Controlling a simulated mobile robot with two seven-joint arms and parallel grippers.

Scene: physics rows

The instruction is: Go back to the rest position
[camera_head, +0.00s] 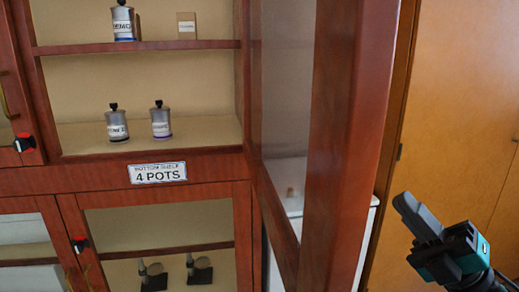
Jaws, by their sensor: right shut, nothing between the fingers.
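My right gripper (418,214) shows at the lower right of the head view, dark with a teal band, pointing up and left. Its fingers are shut with nothing between them, and it is apart from the cabinet. My left gripper is not in view.
A red-brown cabinet (210,165) fills the left, with labelled pots (160,122) on its shelves. Its open glazed door (345,110) juts toward me, left of my right gripper. A white unit (352,240) stands behind the door. A wooden wall (455,100) is at right.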

